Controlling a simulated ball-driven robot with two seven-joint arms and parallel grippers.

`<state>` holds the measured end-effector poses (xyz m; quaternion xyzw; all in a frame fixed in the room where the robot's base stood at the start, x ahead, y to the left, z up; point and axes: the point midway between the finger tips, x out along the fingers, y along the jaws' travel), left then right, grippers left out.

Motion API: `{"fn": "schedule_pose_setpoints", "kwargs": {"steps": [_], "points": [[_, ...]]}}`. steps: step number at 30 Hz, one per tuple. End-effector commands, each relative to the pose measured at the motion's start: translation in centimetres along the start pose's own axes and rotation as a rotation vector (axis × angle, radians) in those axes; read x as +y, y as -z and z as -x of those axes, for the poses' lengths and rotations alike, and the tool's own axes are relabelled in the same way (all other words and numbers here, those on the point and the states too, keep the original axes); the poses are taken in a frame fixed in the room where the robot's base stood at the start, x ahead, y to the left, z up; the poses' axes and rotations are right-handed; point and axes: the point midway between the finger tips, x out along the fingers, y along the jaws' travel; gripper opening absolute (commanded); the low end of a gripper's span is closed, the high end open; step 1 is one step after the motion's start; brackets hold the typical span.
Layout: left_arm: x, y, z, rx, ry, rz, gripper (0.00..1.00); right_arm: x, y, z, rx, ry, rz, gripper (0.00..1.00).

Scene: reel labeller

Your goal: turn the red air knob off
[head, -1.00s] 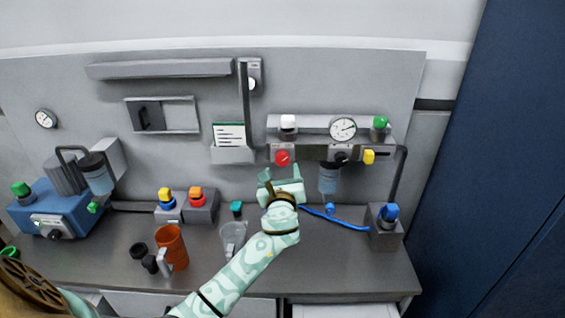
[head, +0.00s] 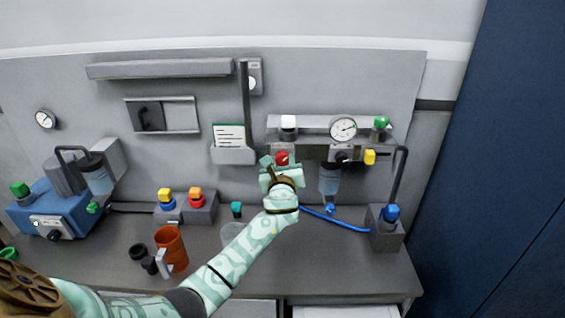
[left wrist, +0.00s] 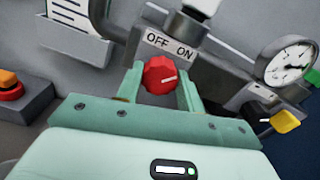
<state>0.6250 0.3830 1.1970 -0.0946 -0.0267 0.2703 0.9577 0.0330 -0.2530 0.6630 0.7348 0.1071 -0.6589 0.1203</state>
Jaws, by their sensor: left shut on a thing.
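The red air knob (head: 282,158) sits on the panel below the white-capped fitting. In the left wrist view the knob (left wrist: 160,76) lies between the two fingers of my left gripper (left wrist: 160,88), which is shut on it. Its white pointer line runs to the right, on the ON side of the OFF/ON label (left wrist: 170,47). In the head view my left gripper (head: 280,166) reaches up to the knob from below and covers part of it. My right gripper is not in view.
A pressure gauge (head: 343,129), a yellow knob (head: 369,157) and a filter bowl (head: 328,180) are right of the knob. A card holder (head: 232,155) is to the left. An orange mug (head: 171,249) and button boxes (head: 199,207) stand on the bench.

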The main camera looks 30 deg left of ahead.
Motion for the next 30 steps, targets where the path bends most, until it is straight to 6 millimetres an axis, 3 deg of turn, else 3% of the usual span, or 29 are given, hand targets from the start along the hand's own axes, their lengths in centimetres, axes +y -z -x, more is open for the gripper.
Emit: {"fn": "schedule_pose_setpoints", "kwargs": {"steps": [11,30], "points": [[0.0,0.1,0.0,0.000,0.000,0.118,0.15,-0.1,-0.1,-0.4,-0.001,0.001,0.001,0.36],[0.1,0.3,0.0,0.002,-0.001,0.699,0.15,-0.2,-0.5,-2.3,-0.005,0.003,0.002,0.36]]}}
